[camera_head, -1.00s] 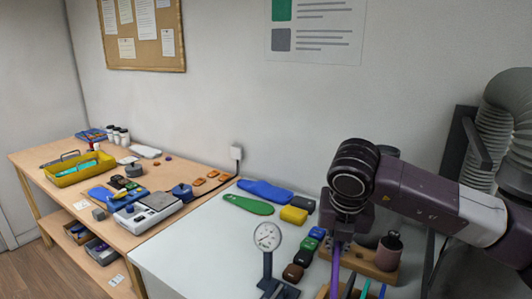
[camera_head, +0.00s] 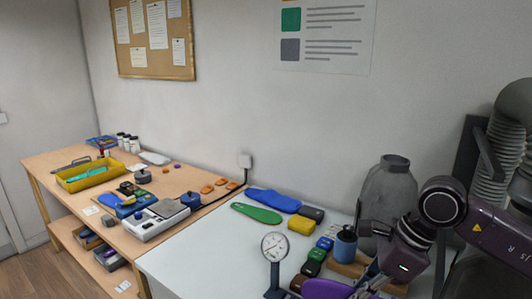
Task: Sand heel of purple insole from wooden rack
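The purple insole (camera_head: 325,289) shows at the bottom edge of the head view, turned so that a broad face is visible and partly cut off by the frame. My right gripper (camera_head: 366,283) comes in from the right, tilted down to the left, with its fingers at the insole's right end. It looks shut on the insole, though the fingertips are small and partly hidden. The wooden rack cannot be made out. My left gripper is not in view.
A dial gauge on a stand (camera_head: 274,262) is close left of the purple insole. Colored blocks (camera_head: 313,262) and a wooden holder (camera_head: 346,268) with a blue cup (camera_head: 345,245) lie behind it. A grey canister (camera_head: 388,200) stands behind my gripper. The white table's left front (camera_head: 205,262) is clear.

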